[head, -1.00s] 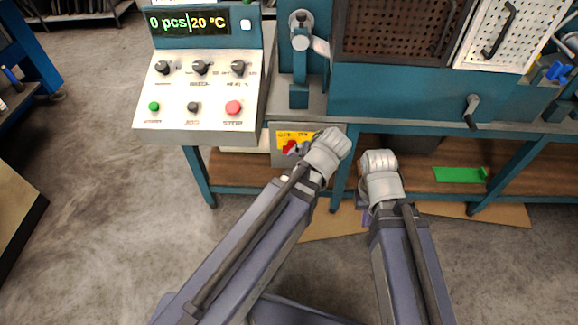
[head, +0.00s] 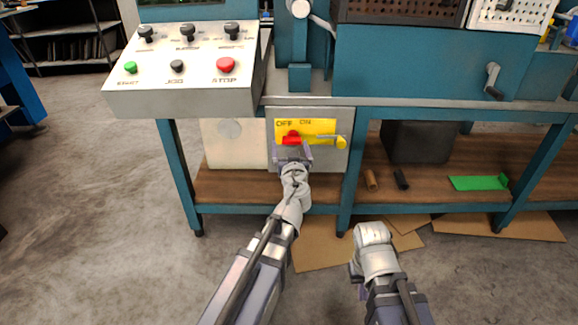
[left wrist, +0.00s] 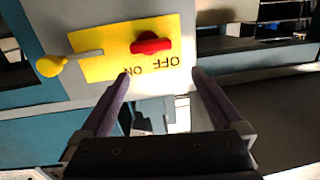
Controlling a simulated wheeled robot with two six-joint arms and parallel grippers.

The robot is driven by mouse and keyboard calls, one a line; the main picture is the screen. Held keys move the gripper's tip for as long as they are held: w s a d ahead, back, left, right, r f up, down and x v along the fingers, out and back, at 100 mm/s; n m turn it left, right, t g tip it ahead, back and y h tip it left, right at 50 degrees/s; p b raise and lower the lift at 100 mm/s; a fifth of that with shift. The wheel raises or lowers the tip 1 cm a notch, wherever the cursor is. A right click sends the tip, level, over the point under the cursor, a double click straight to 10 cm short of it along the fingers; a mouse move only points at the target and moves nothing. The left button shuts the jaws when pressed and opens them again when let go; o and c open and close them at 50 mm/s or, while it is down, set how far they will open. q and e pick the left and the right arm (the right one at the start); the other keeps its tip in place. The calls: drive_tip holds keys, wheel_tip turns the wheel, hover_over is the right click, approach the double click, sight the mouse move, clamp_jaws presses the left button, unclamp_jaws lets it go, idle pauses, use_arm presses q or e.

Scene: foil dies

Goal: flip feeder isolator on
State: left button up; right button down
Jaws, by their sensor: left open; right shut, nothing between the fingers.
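The feeder isolator is a yellow plate (head: 320,127) marked OFF and ON on a grey box under the bench. It carries a red knob (head: 291,139) on the OFF side and a grey rod with a yellow ball end (head: 341,143) on the ON side. My left gripper (head: 293,156) is in front of the plate's lower left part. In the left wrist view, its open fingers (left wrist: 160,73) are empty, with the red knob (left wrist: 151,43) beyond them; I see no contact. My right gripper (head: 360,288) is low in front of the bench, shut, its fingers mostly hidden.
A control panel (head: 185,85) with knobs and buttons overhangs above left. The bench edge (head: 420,102) runs above the isolator. A teal leg (head: 350,170) stands right of it. The lower shelf (head: 435,178) holds a dark bin (head: 420,141), small cylinders and a green piece (head: 478,183).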

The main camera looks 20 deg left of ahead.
sight(292, 143)
use_arm(q)
drive_tip(key=f, duration=0.1)
drive_tip(key=f+b, duration=0.1)
drive_tip(key=f+t+h+b, duration=0.1)
drive_tip(key=shift+w+d+m, duration=0.1)
drive_tip(key=shift+d+m, duration=0.15)
drive_tip(key=shift+m, duration=0.15)
use_arm(e)
drive_tip(key=f, duration=0.2)
drive_tip(key=s+f, duration=0.1)
drive_tip(key=f, duration=0.1)
use_arm(q)
drive_tip(key=shift+w, duration=0.1)
use_arm(e)
drive_tip(key=shift+a, duration=0.1)
use_arm(q)
drive_tip(key=x, duration=0.7)
drive_tip(key=shift+w+a, duration=0.15)
drive_tip(key=shift+w, duration=0.2)
drive_tip(key=c, duration=1.2)
